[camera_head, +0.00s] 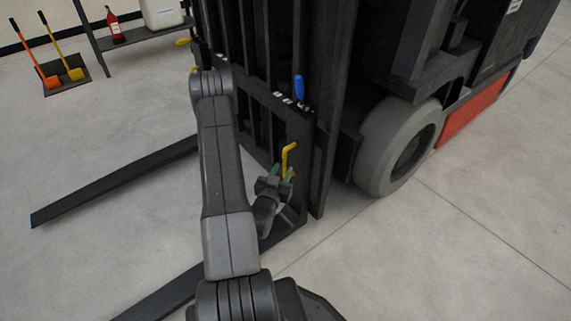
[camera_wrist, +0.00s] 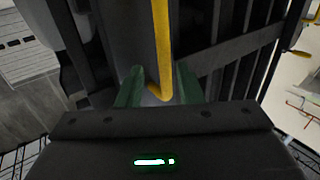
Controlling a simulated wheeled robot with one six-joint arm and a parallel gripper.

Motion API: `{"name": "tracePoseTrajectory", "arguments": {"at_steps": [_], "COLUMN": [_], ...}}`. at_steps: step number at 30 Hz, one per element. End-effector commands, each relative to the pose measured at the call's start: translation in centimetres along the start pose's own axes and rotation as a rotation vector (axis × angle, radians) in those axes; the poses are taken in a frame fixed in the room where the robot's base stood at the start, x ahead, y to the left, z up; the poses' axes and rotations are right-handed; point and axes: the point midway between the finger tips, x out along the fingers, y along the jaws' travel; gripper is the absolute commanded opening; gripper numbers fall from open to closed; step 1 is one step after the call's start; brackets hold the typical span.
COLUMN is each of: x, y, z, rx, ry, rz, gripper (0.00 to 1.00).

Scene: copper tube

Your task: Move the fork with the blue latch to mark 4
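The blue latch (camera_head: 299,86) stands upright at the top of the forklift's carriage, in the head view. The near fork (camera_head: 165,298) runs from below the carriage to the lower left, partly hidden by my arm. A bent yellow handle (camera_head: 288,158) is on the near fork's upright side; it also shows in the wrist view (camera_wrist: 161,45). My gripper (camera_head: 275,174) is at the handle's lower end. In the wrist view its green fingers (camera_wrist: 159,88) are apart, with the handle's bent end between them and gaps beside it. Small white marks (camera_head: 287,99) by the latch are unreadable.
The other fork (camera_head: 115,182) extends left across the floor. The mast (camera_head: 335,90) and grey wheel (camera_head: 398,148) are close on the right. A shelf (camera_head: 140,36) and orange and yellow tools (camera_head: 50,80) stand far left. Open floor lies left and front right.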

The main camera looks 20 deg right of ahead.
Motion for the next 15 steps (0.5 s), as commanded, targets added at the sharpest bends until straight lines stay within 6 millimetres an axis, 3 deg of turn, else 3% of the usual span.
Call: {"name": "tracePoseTrajectory", "arguments": {"at_steps": [3,9,15], "x": [-3.0,-7.2,-9.2], "y": [-0.1,0.1,0.2], "z": [0.0,-0.1,0.0], "rx": [-0.006,-0.007,-0.003], "ry": [-0.006,-0.004,-0.002], "rz": [-0.004,-0.003,0.002], "gripper": [0.33,0.33,0.33]}}
